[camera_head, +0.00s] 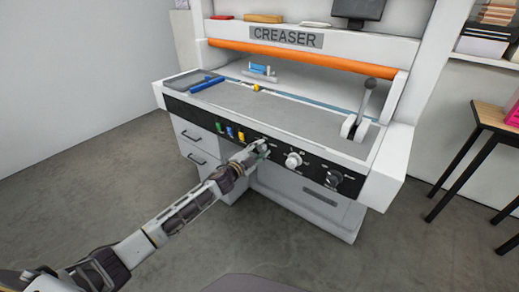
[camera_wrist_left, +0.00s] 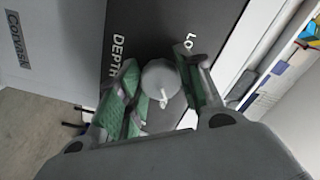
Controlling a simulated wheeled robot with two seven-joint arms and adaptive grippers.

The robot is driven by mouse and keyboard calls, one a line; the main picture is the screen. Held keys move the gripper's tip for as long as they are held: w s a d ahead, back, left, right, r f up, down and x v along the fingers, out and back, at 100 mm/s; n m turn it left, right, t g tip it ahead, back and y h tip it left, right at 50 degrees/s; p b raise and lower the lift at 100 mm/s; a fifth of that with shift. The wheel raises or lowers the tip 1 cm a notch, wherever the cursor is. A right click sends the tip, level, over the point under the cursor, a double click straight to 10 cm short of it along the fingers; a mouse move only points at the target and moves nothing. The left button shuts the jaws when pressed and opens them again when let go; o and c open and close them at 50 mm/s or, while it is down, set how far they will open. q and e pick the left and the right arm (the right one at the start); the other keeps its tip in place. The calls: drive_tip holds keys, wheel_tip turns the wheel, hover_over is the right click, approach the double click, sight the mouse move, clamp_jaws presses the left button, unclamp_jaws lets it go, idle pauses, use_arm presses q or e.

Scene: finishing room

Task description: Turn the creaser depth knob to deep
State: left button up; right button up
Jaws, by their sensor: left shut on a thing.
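The creaser (camera_head: 285,37) stands ahead with a black control panel along its front. My left gripper (camera_head: 258,151) reaches the panel in the head view and hides most of the knob there. In the left wrist view the depth knob (camera_wrist_left: 159,76) is round and grey with a small white pointer, beside the label DEPTH. Lettering starting with LO shows on its other side, the rest cut off by a finger. The green-padded fingers of my left gripper (camera_wrist_left: 163,86) are shut on the knob from both sides. My right gripper is in neither view.
A white knob (camera_head: 293,159) and a black knob (camera_head: 333,178) sit to the right on the panel. Coloured switches (camera_head: 230,133) sit to the left. A lever (camera_head: 363,105) stands on the worktop. A wooden table (camera_head: 492,117) is at far right. Floor in front is clear.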

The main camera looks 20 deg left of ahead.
use_arm(q)
drive_tip(key=shift+m, duration=0.5)
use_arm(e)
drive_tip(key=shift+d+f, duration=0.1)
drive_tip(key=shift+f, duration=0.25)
use_arm(q)
drive_tip(key=shift+f, duration=0.1)
drive_tip(key=o, duration=1)
drive_tip(key=shift+s, duration=0.15)
drive_tip(key=shift+v, duration=5.8)
